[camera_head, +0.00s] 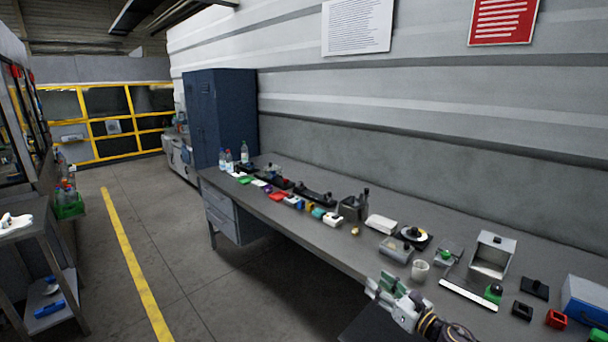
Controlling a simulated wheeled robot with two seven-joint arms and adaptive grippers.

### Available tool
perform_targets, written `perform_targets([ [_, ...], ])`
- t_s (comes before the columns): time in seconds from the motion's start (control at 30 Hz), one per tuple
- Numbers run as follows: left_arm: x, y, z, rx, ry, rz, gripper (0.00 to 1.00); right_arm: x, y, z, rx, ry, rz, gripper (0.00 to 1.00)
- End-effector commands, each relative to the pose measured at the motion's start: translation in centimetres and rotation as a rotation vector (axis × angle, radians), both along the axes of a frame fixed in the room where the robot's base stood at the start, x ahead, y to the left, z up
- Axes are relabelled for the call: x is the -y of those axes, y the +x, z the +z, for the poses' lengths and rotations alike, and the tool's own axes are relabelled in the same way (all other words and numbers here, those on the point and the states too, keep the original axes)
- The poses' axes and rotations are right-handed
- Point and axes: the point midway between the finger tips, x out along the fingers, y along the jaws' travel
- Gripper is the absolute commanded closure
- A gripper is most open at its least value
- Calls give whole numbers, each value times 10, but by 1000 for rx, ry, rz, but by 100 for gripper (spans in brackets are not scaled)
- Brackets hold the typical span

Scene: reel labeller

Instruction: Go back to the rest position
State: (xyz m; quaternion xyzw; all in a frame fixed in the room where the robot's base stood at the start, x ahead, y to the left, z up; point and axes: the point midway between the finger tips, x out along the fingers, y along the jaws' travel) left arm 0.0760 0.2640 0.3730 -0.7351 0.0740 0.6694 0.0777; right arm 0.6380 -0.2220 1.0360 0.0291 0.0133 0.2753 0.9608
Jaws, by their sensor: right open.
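My right gripper (386,288) shows at the lower middle right, in front of the long workbench's front edge. Its fingers are apart, and I see nothing between them. The arm behind it comes in from the bottom edge. The dark grey workbench (330,244) runs from the far left to the lower right along the wall. A white cup (420,270) stands on the bench just beyond the gripper, apart from it. My left gripper is not in view.
Bottles, small coloured blocks and a grey holder (354,207) stand along the bench. An open grey box (493,256) and a blue box (586,300) are at the right. A blue cabinet (220,115) stands behind. The floor aisle (180,250) is clear; a shelf unit (35,240) stands left.

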Motion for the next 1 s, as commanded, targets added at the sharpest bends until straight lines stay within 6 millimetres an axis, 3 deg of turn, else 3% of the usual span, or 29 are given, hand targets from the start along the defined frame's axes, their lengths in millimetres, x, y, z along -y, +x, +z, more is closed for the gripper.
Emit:
perform_targets([
  [0.27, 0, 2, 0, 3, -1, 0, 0, 15, 6, -29, -92, 98, -54, 54],
  [0.57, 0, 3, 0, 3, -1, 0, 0, 45, 10, -91, -270, 297, -170, 54],
  [0.77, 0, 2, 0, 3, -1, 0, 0, 76, 1, -167, -461, 528, -314, 54],
  [1.0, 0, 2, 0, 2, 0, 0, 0, 106, -29, -264, -673, 817, -512, 54],
])
